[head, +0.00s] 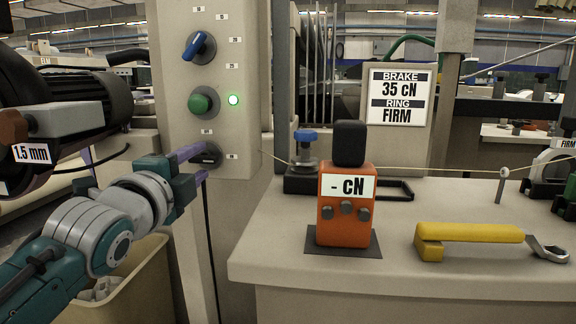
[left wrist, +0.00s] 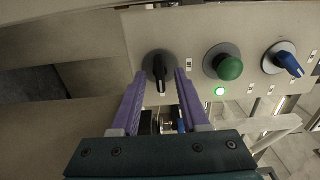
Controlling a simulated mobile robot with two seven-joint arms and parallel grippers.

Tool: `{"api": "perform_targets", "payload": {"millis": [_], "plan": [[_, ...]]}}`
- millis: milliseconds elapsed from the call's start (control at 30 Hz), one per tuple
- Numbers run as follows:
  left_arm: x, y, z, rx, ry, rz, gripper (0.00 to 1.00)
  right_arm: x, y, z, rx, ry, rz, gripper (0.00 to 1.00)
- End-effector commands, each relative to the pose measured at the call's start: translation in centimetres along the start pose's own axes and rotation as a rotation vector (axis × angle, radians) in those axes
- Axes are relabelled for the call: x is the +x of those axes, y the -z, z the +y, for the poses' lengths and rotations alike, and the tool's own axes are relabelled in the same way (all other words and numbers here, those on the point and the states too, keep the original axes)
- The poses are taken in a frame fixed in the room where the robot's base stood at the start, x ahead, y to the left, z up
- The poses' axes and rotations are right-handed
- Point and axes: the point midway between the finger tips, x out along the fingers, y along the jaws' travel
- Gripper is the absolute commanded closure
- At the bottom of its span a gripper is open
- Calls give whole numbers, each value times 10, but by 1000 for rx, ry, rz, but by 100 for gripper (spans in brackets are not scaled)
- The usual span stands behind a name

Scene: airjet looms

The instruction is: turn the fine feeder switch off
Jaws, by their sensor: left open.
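A grey control panel (head: 233,60) carries a blue rotary switch (head: 198,46), a green button (head: 201,102) and a black rotary switch (head: 208,155) at the bottom. The labels are too small to read, so I cannot tell which switch is the fine feeder's. My left gripper (head: 203,161) is open at the black switch, one purple finger above it and one below. In the left wrist view the black switch (left wrist: 158,70) lies between the tips of my left gripper (left wrist: 160,76); contact cannot be told. The green button (left wrist: 229,67) and blue switch (left wrist: 290,63) are to the right. My right gripper is not in view.
A lit green lamp (head: 233,100) is beside the green button. A dark motor (head: 75,100) is near my left arm, with a beige bin (head: 128,277) below.

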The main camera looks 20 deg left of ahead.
Motion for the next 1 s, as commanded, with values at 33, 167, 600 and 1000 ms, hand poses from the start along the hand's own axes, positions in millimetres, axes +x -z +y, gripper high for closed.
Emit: {"api": "perform_targets", "payload": {"millis": [33,167,600,1000], "plan": [[2,0,1,1,-1,0,55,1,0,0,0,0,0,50],[4,0,0,1,0,0,55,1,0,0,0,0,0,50],[3,0,0,0,-1,0,88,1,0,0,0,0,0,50],[3,0,0,0,-1,0,100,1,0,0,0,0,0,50]]}}
